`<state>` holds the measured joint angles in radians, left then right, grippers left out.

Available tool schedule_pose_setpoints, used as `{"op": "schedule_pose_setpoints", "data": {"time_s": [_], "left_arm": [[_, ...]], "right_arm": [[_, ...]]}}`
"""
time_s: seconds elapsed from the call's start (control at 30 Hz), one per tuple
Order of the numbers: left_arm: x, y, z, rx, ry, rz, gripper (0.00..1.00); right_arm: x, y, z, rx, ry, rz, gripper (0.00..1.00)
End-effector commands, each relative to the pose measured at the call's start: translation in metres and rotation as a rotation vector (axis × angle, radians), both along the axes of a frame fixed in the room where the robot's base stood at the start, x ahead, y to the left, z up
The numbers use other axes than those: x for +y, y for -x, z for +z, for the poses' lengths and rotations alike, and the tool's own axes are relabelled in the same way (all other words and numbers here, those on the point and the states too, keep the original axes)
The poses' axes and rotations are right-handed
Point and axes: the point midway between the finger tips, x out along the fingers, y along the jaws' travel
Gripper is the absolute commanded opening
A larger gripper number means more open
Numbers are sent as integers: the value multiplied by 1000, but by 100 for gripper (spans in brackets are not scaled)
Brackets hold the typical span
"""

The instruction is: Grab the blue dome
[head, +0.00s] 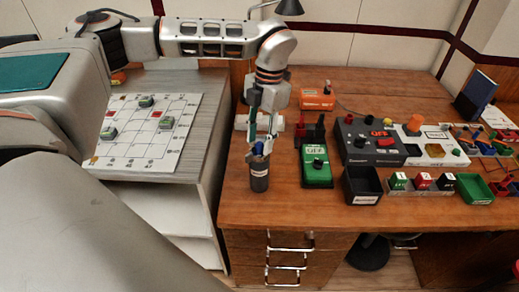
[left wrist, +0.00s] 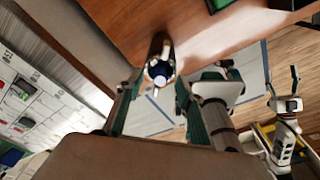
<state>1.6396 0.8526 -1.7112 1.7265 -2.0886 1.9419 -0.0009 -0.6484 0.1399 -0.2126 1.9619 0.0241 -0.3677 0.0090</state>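The blue dome (head: 258,150) sits on top of a dark upright cylinder (head: 259,176) with a white label, near the left front of the wooden desk. In the left wrist view the dome (left wrist: 158,76) shows dark blue with a pale patch, near the fingertips. My left gripper (head: 262,138) is above the dome and points down, partly covering it. In the left wrist view its fingers (left wrist: 158,88) are spread, with a gap on both sides of the dome. My right gripper (left wrist: 283,88) shows small at the right of the left wrist view, its fingers apart and empty.
A green box (head: 317,167) marked OFF stands right of the cylinder. A black bin (head: 361,184), a dark switch box (head: 368,141) and a green tray (head: 474,190) are farther right. A white board (head: 140,132) lies on the left cabinet. The desk's front strip is clear.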

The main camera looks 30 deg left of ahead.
Motion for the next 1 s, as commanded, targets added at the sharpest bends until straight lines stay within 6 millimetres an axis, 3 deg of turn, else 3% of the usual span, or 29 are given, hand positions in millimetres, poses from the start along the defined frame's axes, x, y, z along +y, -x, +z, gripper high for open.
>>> {"op": "schedule_pose_setpoints", "data": {"time_s": [0.27, 0.4, 0.77, 1.0], "left_arm": [[0, 0, -3, 0, 0, 0, 37], [0, 0, -3, 0, 0, 0, 1], [0, 0, -2, -1, 0, 0, 0], [0, 0, 14, -2, 0, 0, 0]], "right_arm": [[0, 0, 0, 0, 0, 0, 59], [0, 0, 0, 0, 0, 0, 59], [0, 0, 0, 1, 0, 0, 59], [0, 0, 1, 0, 0, 0, 59]]}}
